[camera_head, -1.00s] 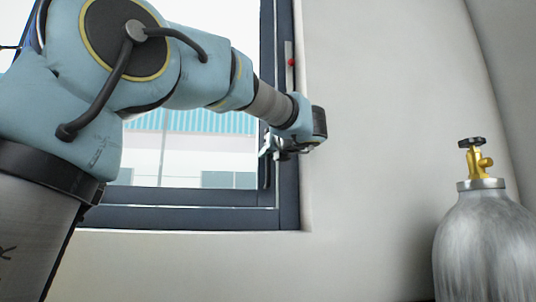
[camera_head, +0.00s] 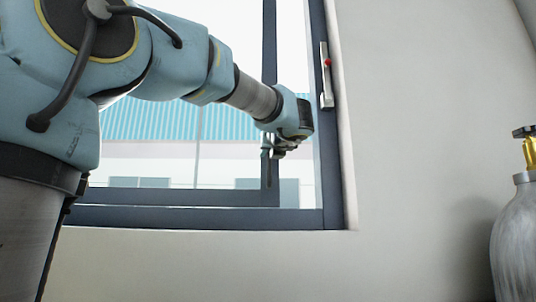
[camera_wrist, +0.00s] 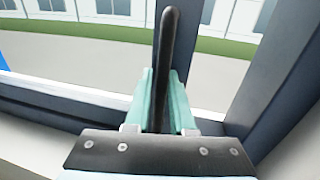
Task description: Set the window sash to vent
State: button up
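The window sash (camera_head: 180,197) is a dark grey frame around glass. Its right upright stands left of the fixed window frame (camera_head: 335,190), and a strip of outdoors shows between them. The sash handle (camera_wrist: 168,45) is a dark upright bar. It stands between the teal fingers of my gripper (camera_wrist: 164,100) in the wrist view, and they appear to close on it from both sides. In the head view my gripper (camera_head: 276,150) is at the sash's right upright, low down. The fingertips are partly hidden there.
A metal strip with a red knob (camera_head: 327,63) is on the fixed frame's right side. A grey gas cylinder (camera_head: 515,240) with a brass valve stands at the right. The wall between window and cylinder is bare.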

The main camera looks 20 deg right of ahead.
jog(key=o, duration=0.4)
jog(key=shift+a, duration=0.1)
jog(key=shift+c, duration=0.2)
jog(key=s+b, duration=0.2)
jog(key=s, duration=0.8)
jog(key=shift+s+a+b, duration=0.3)
jog(key=shift+s+a, duration=0.05)
jog(key=shift+a, duration=0.1)
